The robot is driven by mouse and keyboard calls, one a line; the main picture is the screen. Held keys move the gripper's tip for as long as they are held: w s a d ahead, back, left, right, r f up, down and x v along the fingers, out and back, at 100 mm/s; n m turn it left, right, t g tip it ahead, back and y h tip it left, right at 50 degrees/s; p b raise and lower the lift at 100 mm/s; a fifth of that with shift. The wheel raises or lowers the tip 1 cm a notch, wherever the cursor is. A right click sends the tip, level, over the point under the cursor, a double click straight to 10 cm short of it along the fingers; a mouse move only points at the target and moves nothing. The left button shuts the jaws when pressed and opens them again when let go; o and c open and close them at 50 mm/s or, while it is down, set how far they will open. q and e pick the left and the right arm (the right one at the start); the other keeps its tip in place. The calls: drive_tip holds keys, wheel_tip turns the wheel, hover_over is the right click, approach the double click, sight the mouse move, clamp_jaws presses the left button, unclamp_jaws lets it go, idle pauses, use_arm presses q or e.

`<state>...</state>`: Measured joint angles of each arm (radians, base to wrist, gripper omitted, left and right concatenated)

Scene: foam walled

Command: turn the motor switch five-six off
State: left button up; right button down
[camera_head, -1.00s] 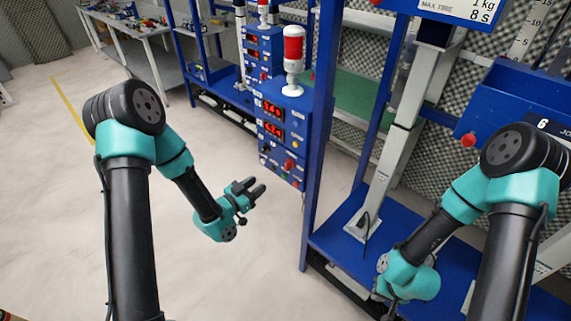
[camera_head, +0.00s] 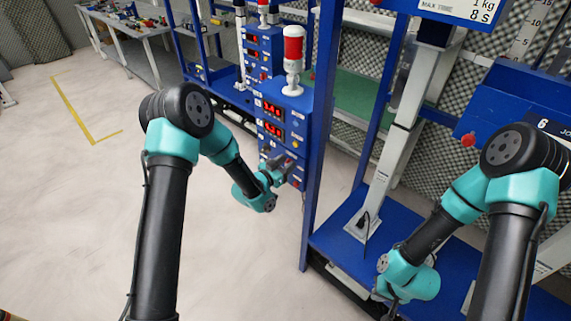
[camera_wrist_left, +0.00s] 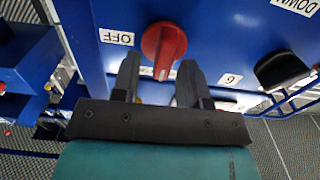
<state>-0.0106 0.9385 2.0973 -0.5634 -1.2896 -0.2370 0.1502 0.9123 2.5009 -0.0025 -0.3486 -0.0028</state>
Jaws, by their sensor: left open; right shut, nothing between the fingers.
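The red rotary motor switch (camera_wrist_left: 165,45) sits on the blue control box (camera_head: 298,118). In the left wrist view its handle runs nearly up and down, with an OFF label (camera_wrist_left: 116,37) to its left and a label reading 6 (camera_wrist_left: 230,79) at its lower right. My left gripper (camera_head: 280,165) is at the box's lower front. In the wrist view its open fingers (camera_wrist_left: 160,67) lie on either side of the handle's lower end; I cannot tell whether they touch it. My right gripper (camera_head: 392,304) is shut, low at the right and partly hidden.
A black knob (camera_wrist_left: 285,70) sits right of the red switch, near a DOWN label (camera_wrist_left: 292,6). A red-and-white lamp (camera_head: 293,60) stands on the box. A blue upright post (camera_head: 322,130) is close on its right. The floor left of the box is clear.

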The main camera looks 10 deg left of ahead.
use_arm(q)
clamp_jaws()
idle(0.4)
drive_tip(key=shift+m, duration=0.3)
drive_tip(key=shift+s+d+f+m, duration=0.15)
drive_tip(key=shift+d+f+m, duration=0.15)
drive_tip(key=shift+m, duration=2.6)
drive_tip(key=shift+s+d+f+m, duration=0.2)
drive_tip(key=shift+f+m, duration=0.15)
drive_tip(key=shift+m, duration=2.55)
drive_tip(key=shift+s+d+f+m, duration=0.15)
drive_tip(key=shift+d+f+m, duration=0.15)
drive_tip(key=shift+m, duration=2.6)
